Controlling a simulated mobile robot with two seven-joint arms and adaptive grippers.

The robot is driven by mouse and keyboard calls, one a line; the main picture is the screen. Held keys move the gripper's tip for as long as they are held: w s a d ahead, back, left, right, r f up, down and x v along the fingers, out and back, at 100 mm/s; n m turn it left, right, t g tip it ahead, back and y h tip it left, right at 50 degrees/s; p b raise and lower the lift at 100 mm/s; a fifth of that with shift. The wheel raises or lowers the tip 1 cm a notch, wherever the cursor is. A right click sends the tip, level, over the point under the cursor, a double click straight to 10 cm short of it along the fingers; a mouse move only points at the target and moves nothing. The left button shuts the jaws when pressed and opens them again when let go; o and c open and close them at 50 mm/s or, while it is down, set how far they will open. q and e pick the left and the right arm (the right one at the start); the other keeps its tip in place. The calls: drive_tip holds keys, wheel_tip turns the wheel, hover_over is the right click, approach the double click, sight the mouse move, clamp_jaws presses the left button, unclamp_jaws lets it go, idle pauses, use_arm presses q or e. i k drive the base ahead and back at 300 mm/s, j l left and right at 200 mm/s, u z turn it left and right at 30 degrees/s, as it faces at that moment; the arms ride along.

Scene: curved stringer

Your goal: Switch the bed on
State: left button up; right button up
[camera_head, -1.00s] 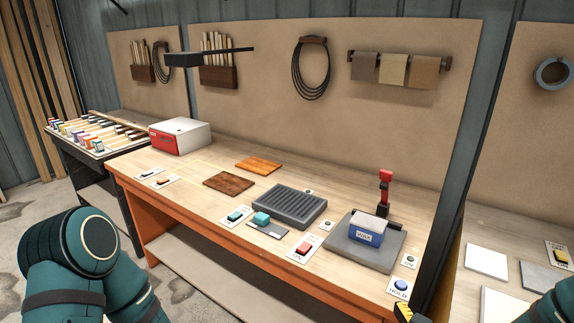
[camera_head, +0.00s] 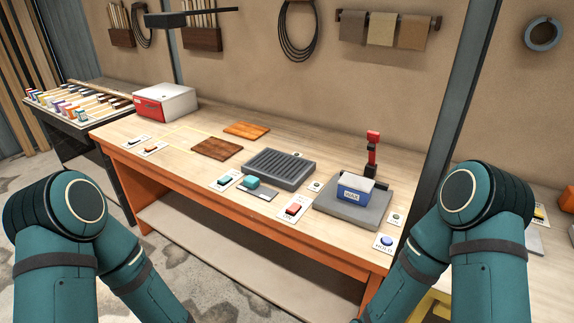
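A dark grey ribbed bed (camera_head: 279,168) lies on the wooden workbench. In front of it a teal rocker switch (camera_head: 225,180) sits on a white card at the left. A teal block (camera_head: 251,182) lies on a grey plate just right of that. A red switch (camera_head: 293,209) sits on a white card farther right. The card lettering is too small to read, so I cannot tell which switch belongs to the bed. My two teal arms show at the lower left and lower right, in front of the bench. Neither gripper is in view.
A grey plate (camera_head: 328,209) bears a blue WAX box (camera_head: 354,187) beside a red-and-black post (camera_head: 372,152). A blue HOLD button (camera_head: 386,241) is at the front right. Brown boards (camera_head: 216,149) and a red-white box (camera_head: 165,103) stand left. A lamp arm (camera_head: 190,17) hangs above.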

sight(294, 207)
drive_tip(key=i+j, duration=0.55)
drive_tip(key=z, duration=1.6)
